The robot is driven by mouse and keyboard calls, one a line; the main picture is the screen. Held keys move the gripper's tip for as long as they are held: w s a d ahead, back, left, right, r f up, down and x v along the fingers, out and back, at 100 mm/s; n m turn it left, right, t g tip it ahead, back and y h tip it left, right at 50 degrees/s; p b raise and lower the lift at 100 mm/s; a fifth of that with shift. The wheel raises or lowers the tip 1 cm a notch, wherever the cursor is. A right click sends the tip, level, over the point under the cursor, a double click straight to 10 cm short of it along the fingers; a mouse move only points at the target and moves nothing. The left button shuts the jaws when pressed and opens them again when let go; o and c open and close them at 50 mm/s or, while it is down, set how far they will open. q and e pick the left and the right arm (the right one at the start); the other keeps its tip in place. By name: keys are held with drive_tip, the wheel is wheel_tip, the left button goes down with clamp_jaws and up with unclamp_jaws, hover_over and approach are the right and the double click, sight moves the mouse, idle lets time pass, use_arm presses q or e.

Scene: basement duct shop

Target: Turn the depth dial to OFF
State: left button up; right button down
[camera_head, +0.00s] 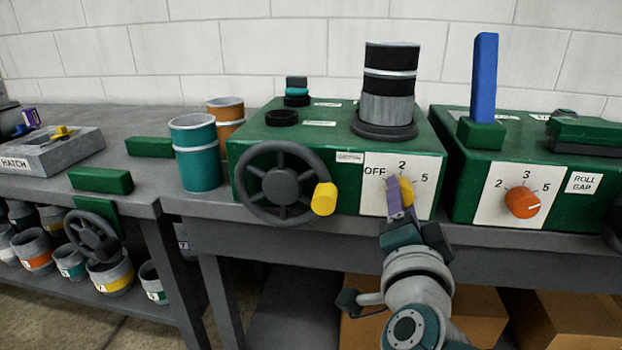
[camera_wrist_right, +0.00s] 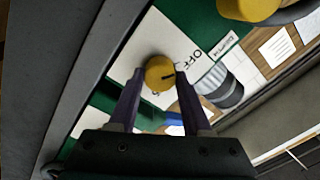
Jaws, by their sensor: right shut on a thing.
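The depth dial is a round yellow knob (camera_head: 407,190) on a white plate (camera_head: 428,168) marked OFF, 2 and 5, on the front of the left green machine (camera_head: 300,140). My right gripper (camera_head: 396,198) is at this knob from the front and partly covers it. In the right wrist view the knob (camera_wrist_right: 159,73) sits between the two fingertips, with the gripper shut on it. Its dark mark points right, toward the side of the OFF print (camera_wrist_right: 194,58); I cannot tell whether it lines up exactly. The 2 is not clear there. My left gripper is not in view.
Left of the plate is a dark handwheel (camera_head: 282,184) with a yellow handle (camera_head: 324,198). The right green machine (camera_head: 470,170) has an orange dial (camera_head: 522,202). Teal (camera_head: 196,155) and orange cans stand on the bench at left. Cardboard boxes (camera_head: 560,318) lie below.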

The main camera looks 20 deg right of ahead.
idle(0.3)
drive_tip(key=shift+c, duration=1.7)
unclamp_jaws()
drive_tip(key=shift+s, duration=0.1)
